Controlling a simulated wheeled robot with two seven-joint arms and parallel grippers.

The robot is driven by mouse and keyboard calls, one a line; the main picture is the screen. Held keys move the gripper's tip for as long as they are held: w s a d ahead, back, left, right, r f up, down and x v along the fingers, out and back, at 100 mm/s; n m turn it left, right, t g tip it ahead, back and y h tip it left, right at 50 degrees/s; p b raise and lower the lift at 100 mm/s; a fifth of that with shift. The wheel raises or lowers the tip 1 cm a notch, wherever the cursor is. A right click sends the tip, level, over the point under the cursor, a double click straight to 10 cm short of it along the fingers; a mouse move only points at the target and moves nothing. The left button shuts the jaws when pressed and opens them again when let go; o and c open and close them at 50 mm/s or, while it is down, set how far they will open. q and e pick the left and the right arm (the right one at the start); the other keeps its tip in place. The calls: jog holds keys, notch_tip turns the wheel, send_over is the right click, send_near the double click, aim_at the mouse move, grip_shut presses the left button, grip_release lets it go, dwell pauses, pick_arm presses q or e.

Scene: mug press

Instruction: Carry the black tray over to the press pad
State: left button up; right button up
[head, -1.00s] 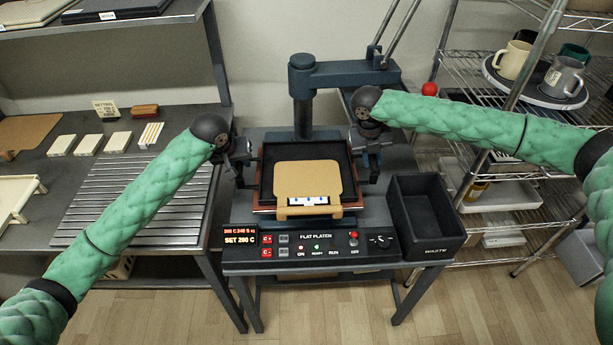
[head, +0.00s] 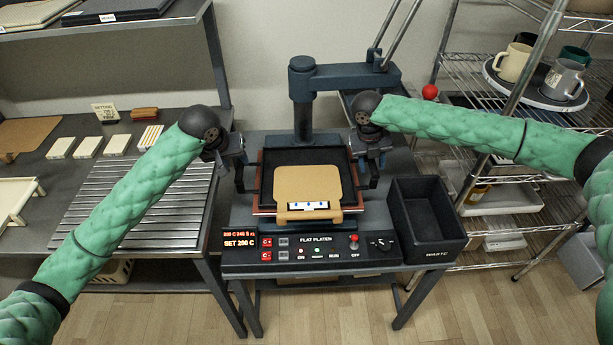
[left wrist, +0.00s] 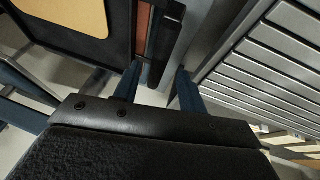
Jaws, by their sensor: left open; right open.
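The black tray (head: 306,156) lies on the reddish-brown press pad (head: 262,213) of the press, roughly level. A tan board (head: 307,183) with a white label covers much of the tray. My left gripper (head: 239,170) is open at the tray's left side. In the left wrist view its two fingers (left wrist: 157,88) are spread, with a dark handle bar (left wrist: 167,42) of the tray just beyond and between the tips. My right gripper (head: 374,168) is open at the tray's right side; its exact spacing from that handle is hard to tell.
The press column and arm (head: 303,95) stand behind the tray. The control panel (head: 317,247) is in front, and a black waste bin (head: 427,221) is at the right. A slatted rack (head: 137,203) lies on the left table. A wire shelf with mugs (head: 563,77) stands further right.

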jog(key=shift+r, duration=0.15)
pick_arm(q)
jog(key=v, duration=0.7)
pick_arm(e)
notch_tip(320, 180, up, 12)
jog(key=a, duration=0.2)
jog(key=shift+a+f, duration=0.2)
jog(key=shift+f, duration=0.05)
